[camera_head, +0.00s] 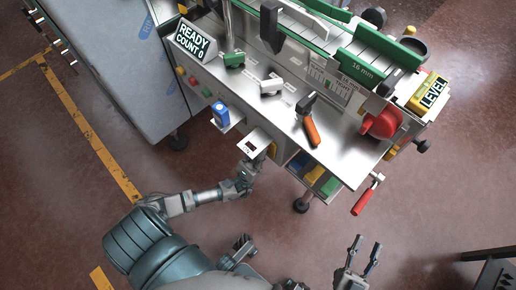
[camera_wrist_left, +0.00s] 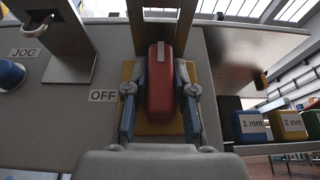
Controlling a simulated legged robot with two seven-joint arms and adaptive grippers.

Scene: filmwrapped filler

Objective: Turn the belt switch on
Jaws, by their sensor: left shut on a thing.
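The belt switch (camera_wrist_left: 160,82) is a red rocker or lever on a yellow plate (camera_wrist_left: 160,128) in the left wrist view. An OFF label (camera_wrist_left: 103,96) is on the grey panel to its left. My left gripper (camera_wrist_left: 160,102) is shut on the switch, one finger on each side of the red part. In the head view my left gripper (camera_head: 248,168) is at the machine's front edge, just below a white plate (camera_head: 254,142); the switch itself is hidden there. My right gripper (camera_head: 363,252) is open and empty over the floor, away from the machine.
A blue JOG button (camera_wrist_left: 10,74) sits left of the switch. Filler bins marked 1 mm (camera_wrist_left: 252,125) and 2 mm (camera_wrist_left: 288,124) are to its right. In the head view a red-handled crank (camera_head: 366,198) juts from the machine's right front. READY COUNT 0 shows on a sign (camera_head: 195,42).

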